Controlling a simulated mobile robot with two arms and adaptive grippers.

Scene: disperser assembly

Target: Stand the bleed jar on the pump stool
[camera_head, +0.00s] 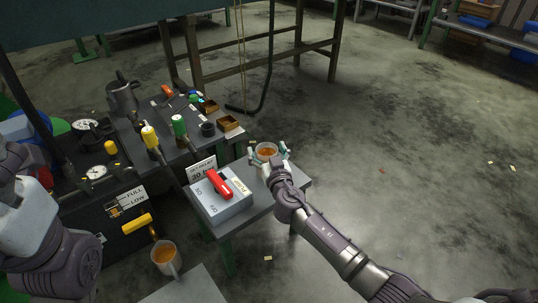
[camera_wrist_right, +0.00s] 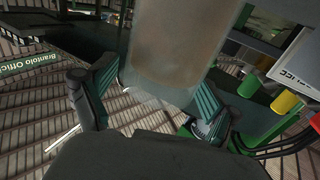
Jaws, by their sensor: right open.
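A clear round jar with amber liquid (camera_head: 266,149), which looks like the bleed jar, is upright at the far corner of a small grey-topped stool with green legs (camera_head: 265,203), likely the pump stool. My right gripper (camera_head: 269,158) is open, with one finger on each side of the jar. In the right wrist view the translucent jar (camera_wrist_right: 175,45) fills the top middle between the spread fingers (camera_wrist_right: 155,100). Whether the fingers touch it, and the jar's base contact, cannot be seen clearly. My left arm shows at the left edge; its gripper is out of view.
A pale box with a red handle (camera_head: 222,204) takes up the stool's near left part. A cup of amber liquid (camera_head: 165,257) is lower left. The dark bench (camera_head: 190,152) behind holds a pitcher, gauges and green and yellow capped items. The floor at right is open.

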